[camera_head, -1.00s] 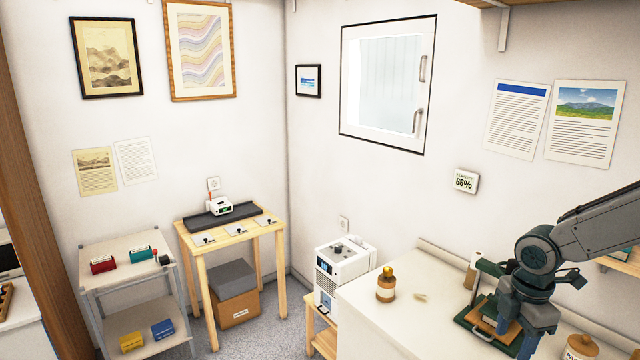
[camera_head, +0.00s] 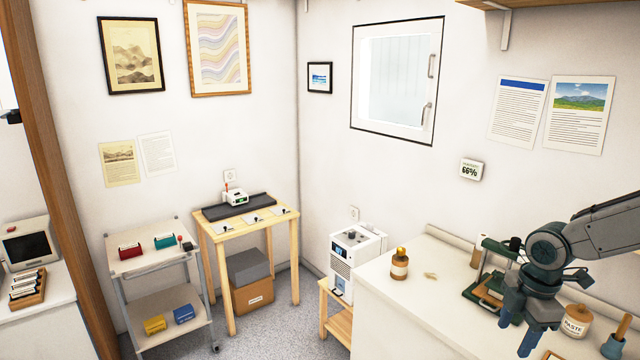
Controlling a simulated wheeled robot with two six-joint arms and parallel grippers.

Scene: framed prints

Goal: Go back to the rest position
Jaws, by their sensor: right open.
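My right gripper (camera_head: 524,322) hangs from the arm that comes in from the right edge. Its dark blue-grey fingers point down and are apart, with nothing seen between them. It appears in front of the white counter (camera_head: 400,308), just right of a green press-like device (camera_head: 484,291) that it partly overlaps in the picture. I cannot tell its exact height above the counter. My left gripper is not in view.
A paste jar (camera_head: 576,321) and a blue pot (camera_head: 614,346) stand right of the gripper. An amber bottle (camera_head: 399,265) stands on the counter's left part. A wooden table (camera_head: 233,231) and a shelf cart (camera_head: 150,262) stand at left. Grey floor shows between.

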